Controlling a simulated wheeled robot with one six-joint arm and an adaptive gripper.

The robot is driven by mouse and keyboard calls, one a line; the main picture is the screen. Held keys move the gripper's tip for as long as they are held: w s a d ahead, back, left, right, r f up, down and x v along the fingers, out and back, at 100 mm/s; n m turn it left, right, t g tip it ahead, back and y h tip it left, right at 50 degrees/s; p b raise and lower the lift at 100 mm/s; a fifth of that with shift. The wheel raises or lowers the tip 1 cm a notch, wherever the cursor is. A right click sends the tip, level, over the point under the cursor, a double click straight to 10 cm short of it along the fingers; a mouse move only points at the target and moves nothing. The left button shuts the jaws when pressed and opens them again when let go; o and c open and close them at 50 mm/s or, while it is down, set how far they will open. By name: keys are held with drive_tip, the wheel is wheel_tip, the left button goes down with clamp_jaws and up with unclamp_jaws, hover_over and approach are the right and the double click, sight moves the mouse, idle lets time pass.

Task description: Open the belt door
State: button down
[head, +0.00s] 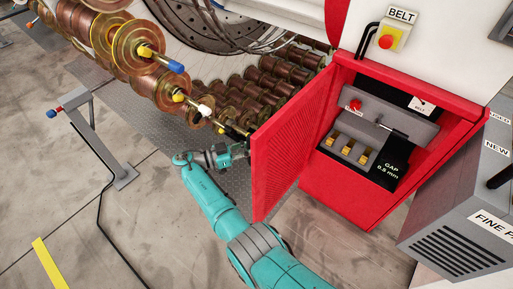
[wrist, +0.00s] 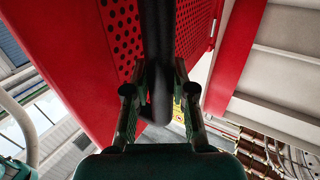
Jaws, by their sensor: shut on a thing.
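The belt door (head: 288,145) is a red perforated panel, swung well out to the left from the red cabinet (head: 375,205), whose inside is in view. In the head view, my gripper (head: 236,153) is at the outer face of the door, near its free edge, partly hidden by the door. In the wrist view, my gripper (wrist: 160,75) is shut on a black upright bar handle (wrist: 161,103), with a finger on each side. Red door panel (wrist: 70,60) fills the upper left there.
Copper spools (head: 160,85) on a carousel stand at the upper left. A grey post stand (head: 98,140) is on the floor at left. Inside the cabinet are a grey block with a red knob (head: 354,104) and yellow pieces. A grey box (head: 455,225) stands at right.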

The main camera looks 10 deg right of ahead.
drive_tip(key=shift+w+a+g, duration=0.3)
drive_tip(key=shift+w+a, duration=0.15)
drive_tip(key=shift+w, duration=0.2)
drive_tip(key=c, duration=0.9)
unclamp_jaws()
drive_tip(key=shift+c, duration=0.2)
drive_tip(key=shift+w, duration=0.1)
drive_tip(key=shift+r, duration=0.1)
